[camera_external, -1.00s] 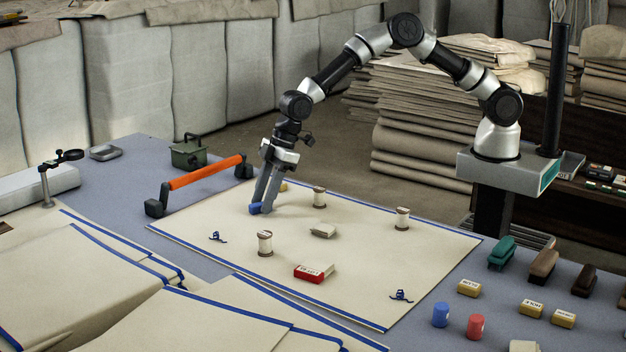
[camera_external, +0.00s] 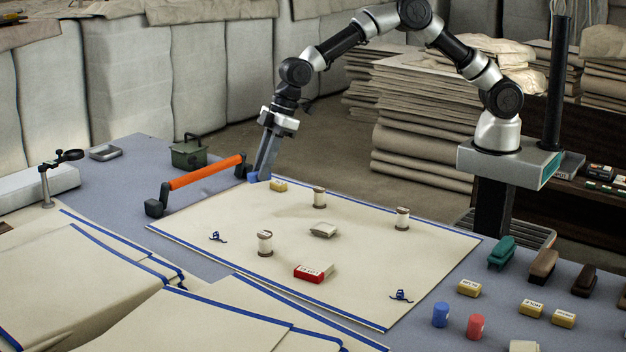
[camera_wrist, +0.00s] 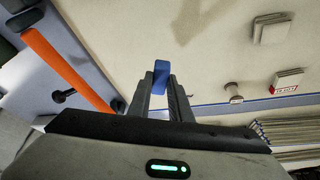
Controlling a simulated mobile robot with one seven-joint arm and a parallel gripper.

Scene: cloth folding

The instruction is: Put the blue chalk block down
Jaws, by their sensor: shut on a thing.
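The blue chalk block (camera_external: 252,177) is held between the fingertips of my gripper (camera_external: 261,178), near the far left corner of the flat cream cloth (camera_external: 400,250). In the wrist view the blue block (camera_wrist: 161,75) sits between the two grey fingers of my gripper (camera_wrist: 162,90), its end reaching past their tips. The fingers point down in the external view. I cannot tell for certain how far the block is above the surface. A yellow block (camera_external: 278,186) lies on the cloth just right of the fingertips.
An orange-handled tool (camera_external: 205,173) lies close on the left. A green tin (camera_external: 188,154) stands behind it.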

